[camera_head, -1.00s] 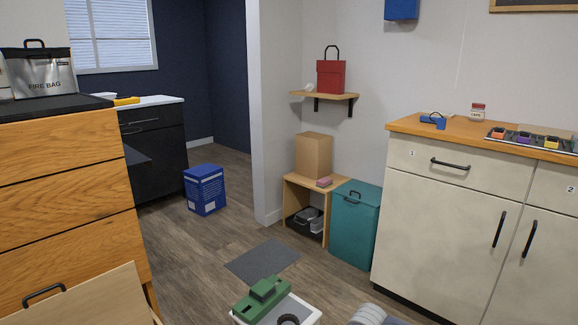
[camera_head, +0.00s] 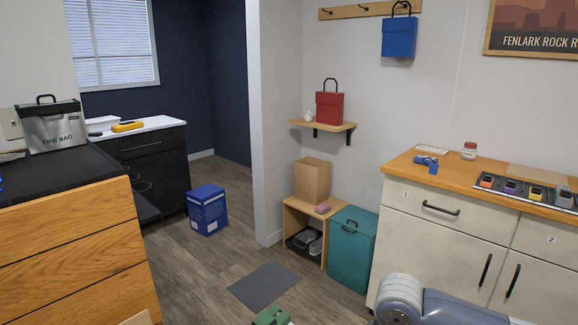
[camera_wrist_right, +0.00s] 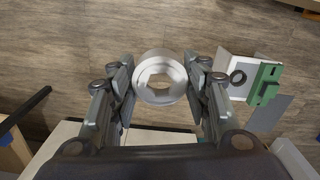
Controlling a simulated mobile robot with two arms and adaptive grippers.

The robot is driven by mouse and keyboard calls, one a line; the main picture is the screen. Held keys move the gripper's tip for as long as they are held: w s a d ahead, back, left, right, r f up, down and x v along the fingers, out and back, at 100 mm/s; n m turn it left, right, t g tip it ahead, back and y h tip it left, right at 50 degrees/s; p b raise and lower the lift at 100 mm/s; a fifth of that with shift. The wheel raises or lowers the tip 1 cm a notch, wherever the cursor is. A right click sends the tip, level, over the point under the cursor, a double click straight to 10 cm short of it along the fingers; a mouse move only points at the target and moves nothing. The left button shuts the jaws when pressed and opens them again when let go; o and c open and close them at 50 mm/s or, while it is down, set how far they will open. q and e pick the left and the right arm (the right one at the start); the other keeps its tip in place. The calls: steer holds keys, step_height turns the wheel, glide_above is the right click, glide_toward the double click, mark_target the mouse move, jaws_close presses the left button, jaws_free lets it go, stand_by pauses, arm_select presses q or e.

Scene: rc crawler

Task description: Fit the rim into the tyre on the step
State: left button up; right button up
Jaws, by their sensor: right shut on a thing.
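In the right wrist view my right gripper (camera_wrist_right: 159,78) is shut on the rim (camera_wrist_right: 160,57), a pale grey ring with a six-sided hole, held between both fingers above the floor. The small dark tyre (camera_wrist_right: 233,80) lies on the white step (camera_wrist_right: 237,94), to the right of the gripper and apart from the rim. A green block-like thing (camera_wrist_right: 264,83) is beside the tyre on the step. In the head view only the top of the green thing (camera_head: 270,317) shows at the bottom edge; tyre and rim are out of that view. My left gripper is not in view.
A grey mat (camera_head: 263,286) lies on open wooden floor behind the step. A teal bin (camera_head: 350,250) and a low wooden shelf unit (camera_head: 286,222) stand against the wall. A cream cabinet (camera_head: 420,240) is at right, wooden drawers (camera_head: 70,250) at left.

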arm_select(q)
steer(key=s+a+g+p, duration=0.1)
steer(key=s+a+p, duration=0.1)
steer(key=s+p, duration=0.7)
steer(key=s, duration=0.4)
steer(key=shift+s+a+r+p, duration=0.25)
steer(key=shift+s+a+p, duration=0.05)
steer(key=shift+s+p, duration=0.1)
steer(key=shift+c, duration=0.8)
arm_select(e)
steer(key=s+d+r+n, duration=0.1)
steer(key=s+r+n, duration=0.2)
steer(key=r, duration=0.5)
steer(key=s+d+r+n, duration=0.1)
steer(key=s+r+n, duration=0.2)
steer(key=r, duration=0.6)
steer(key=shift+s+d, duration=0.3)
steer(key=shift+s, duration=0.1)
